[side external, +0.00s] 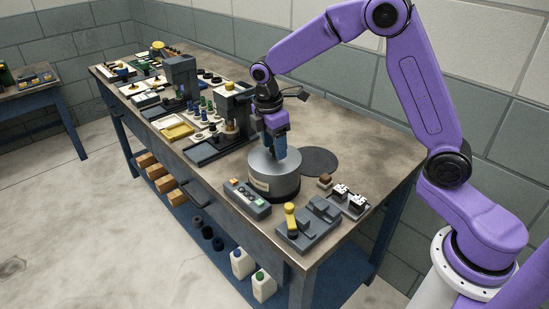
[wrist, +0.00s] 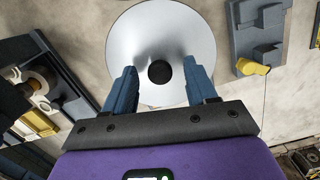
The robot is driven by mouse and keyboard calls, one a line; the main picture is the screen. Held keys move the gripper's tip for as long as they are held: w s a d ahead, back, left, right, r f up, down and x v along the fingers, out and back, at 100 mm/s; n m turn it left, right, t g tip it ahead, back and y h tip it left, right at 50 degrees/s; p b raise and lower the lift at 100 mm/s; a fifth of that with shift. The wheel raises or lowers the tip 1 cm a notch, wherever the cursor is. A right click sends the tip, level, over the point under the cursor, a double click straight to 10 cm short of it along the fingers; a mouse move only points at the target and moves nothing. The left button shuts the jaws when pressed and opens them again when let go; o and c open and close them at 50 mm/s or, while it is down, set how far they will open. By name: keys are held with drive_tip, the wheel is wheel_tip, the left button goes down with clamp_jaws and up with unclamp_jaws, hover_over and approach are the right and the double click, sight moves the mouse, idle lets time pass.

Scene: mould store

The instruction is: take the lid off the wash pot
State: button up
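The wash pot (side external: 274,182) is a grey metal cylinder with a dark base, standing on the bench. Its silver lid (wrist: 160,40) is a round disc with a dark knob (wrist: 159,73) at the centre in the wrist view. My gripper (wrist: 160,85) is above the lid with its two blue fingers spread apart, one to each side of the knob. Nothing is between the fingers except the view of the knob and lid below. In the side view my gripper (side external: 280,154) is over the pot and hides the knob. I cannot tell the exact height of the fingertips above the lid.
A dark round mat (side external: 319,161) lies bare on the bench right of the pot. A control box with buttons (side external: 247,198) stands in front, and a grey fixture with a yellow handle (side external: 308,222) is nearby. Tools and machines crowd the bench's left.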

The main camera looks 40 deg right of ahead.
clamp_jaws()
drive_tip(key=shift+r, duration=0.1)
